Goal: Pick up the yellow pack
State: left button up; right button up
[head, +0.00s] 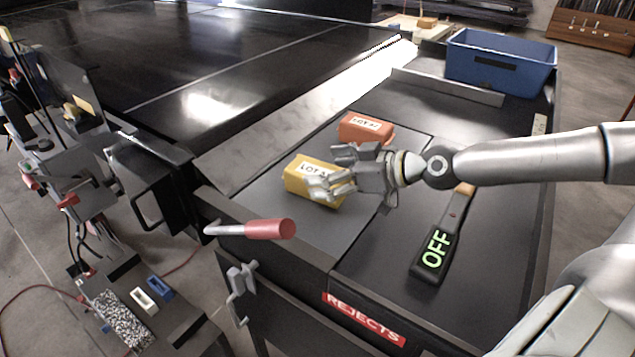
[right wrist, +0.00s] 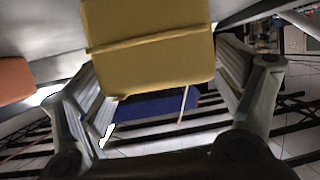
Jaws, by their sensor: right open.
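The yellow pack (head: 308,173), with a white label reading LOT, lies on the grey panel of the conveyor end. My right gripper (head: 334,173) comes in from the right and is at the pack's right side, its fingers overlapping the pack's near corner. In the right wrist view the yellow pack (right wrist: 150,45) fills the upper middle, between the two spread fingers of the open right gripper (right wrist: 165,105). A gap shows between the fingers and the pack's lower edge. My left gripper is not in view.
An orange pack (head: 365,128) lies just behind the yellow one; it also shows in the right wrist view (right wrist: 14,80). A handheld detector reading OFF (head: 435,248) lies at right. A red-handled lever (head: 268,229) is in front. A blue bin (head: 500,62) stands at the back right.

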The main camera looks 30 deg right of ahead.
jog(key=shift+w+a+f+b, duration=0.2)
jog(key=shift+w+a+b, duration=0.1)
jog(key=shift+w, duration=0.1)
jog(key=shift+c, duration=0.3)
jog(key=c, duration=1.2)
jog(key=shift+r, duration=0.1)
jog(key=shift+c, duration=0.6)
